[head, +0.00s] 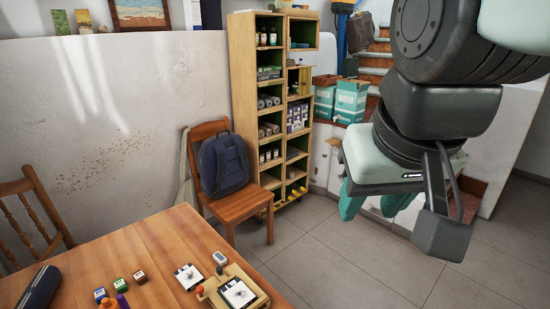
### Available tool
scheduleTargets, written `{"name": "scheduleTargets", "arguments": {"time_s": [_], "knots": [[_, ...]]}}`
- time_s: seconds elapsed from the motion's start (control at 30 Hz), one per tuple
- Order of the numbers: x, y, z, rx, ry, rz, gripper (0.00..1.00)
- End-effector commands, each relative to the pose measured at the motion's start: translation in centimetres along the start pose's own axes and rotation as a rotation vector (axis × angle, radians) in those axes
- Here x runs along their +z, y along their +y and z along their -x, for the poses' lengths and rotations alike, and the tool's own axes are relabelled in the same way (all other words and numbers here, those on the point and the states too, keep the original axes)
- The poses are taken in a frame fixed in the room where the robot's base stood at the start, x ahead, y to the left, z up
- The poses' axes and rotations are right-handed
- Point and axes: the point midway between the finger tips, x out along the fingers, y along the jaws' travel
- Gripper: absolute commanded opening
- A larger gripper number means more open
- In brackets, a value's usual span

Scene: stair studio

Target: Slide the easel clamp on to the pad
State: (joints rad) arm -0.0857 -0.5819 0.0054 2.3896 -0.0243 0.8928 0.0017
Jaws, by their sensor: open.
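A small wooden easel board (262,299) lies on the table at the bottom centre, with a white pad (238,293) with a dark drawing on it. An orange-brown knobbed piece (200,292) sits at the board's left edge; it may be the easel clamp, but it is too small to tell, and I cannot tell whether it touches the pad. A second white card (188,277) with a dark drawing lies to the left, apart from the board. My gripper (372,207), with teal fingers, is open and empty, high at the right, well away from the board.
The wooden table (150,245) also holds small coloured blocks (120,284), a white block (220,258) and a dark case (40,288). A chair (240,205) with a backpack (223,164) and a shelf unit (246,80) stand behind. Tiled floor lies below my gripper.

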Motion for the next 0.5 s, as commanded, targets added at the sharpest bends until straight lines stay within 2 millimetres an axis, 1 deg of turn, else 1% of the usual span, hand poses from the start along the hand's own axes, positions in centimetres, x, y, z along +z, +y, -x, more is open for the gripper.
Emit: {"name": "scheduleTargets", "arguments": {"time_s": [0.03,0.1,0.17,0.2,0.27,0.3,0.37,0.4,0.47,0.5], "knots": [[-1.9,-0.7,-0.9,-0.007,-0.031,0.030,0.45],[-4.3,-1.8,-2.3,-0.016,-0.062,0.070,0.45],[-6.4,-3.0,-3.7,-0.024,-0.088,0.104,0.45],[-7.6,-3.8,-4.8,-0.030,-0.106,0.127,0.45],[-9.3,-5.2,-6.5,-0.038,-0.132,0.162,0.45],[-10.4,-6.2,-7.8,-0.043,-0.149,0.185,0.45],[-11.8,-7.8,-10.0,-0.050,-0.175,0.219,0.45],[-12.6,-9.0,-11.5,-0.056,-0.193,0.242,0.45],[-13.7,-10.9,-13.9,-0.064,-0.218,0.276,0.45],[-14.2,-12.1,-15.6,-0.070,-0.236,0.299,0.45]]}}
